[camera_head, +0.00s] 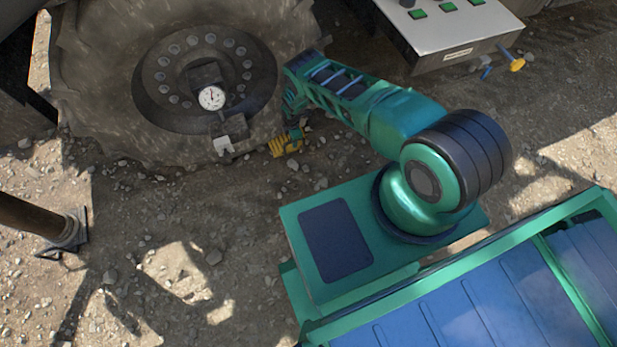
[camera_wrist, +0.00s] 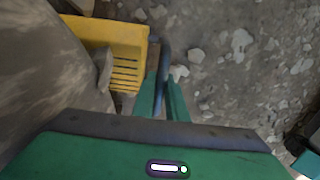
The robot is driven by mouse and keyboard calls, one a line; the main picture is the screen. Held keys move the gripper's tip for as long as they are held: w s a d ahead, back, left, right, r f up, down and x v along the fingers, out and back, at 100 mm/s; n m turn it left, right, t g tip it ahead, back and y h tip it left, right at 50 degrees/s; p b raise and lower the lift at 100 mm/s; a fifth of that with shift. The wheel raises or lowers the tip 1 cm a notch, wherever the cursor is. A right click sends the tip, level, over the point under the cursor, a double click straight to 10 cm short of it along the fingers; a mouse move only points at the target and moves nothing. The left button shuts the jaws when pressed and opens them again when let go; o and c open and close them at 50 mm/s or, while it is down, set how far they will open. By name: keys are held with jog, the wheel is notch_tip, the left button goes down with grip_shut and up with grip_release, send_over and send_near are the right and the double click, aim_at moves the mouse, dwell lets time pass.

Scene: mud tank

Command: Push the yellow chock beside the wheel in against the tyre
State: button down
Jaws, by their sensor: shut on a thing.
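The yellow chock (camera_head: 286,146) lies on the dirt at the lower right of the big tyre (camera_head: 85,70). In the wrist view the chock (camera_wrist: 128,45) has a slotted face, and its left end runs up to the muddy tyre (camera_wrist: 40,65), partly hidden by a tread lug. I cannot tell whether the two touch. My gripper (camera_head: 293,132) is low beside the chock. In the wrist view my gripper (camera_wrist: 163,95) has its two green fingers shut on a dark bar (camera_wrist: 165,62) at the chock's right side, which looks like its handle.
A control box (camera_head: 455,45) with green buttons overhangs at upper right. A brown post (camera_head: 35,218) stands at left. Stony ground (camera_wrist: 235,80) right of the chock is open.

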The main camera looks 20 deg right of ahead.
jog(key=shift+s+a, duration=0.1)
jog(key=shift+a, duration=0.15)
jog(key=c, duration=1.3)
grip_release()
jog(key=shift+f, duration=0.1)
jog(key=shift+r, duration=5.1)
jog(key=shift+s, duration=0.1)
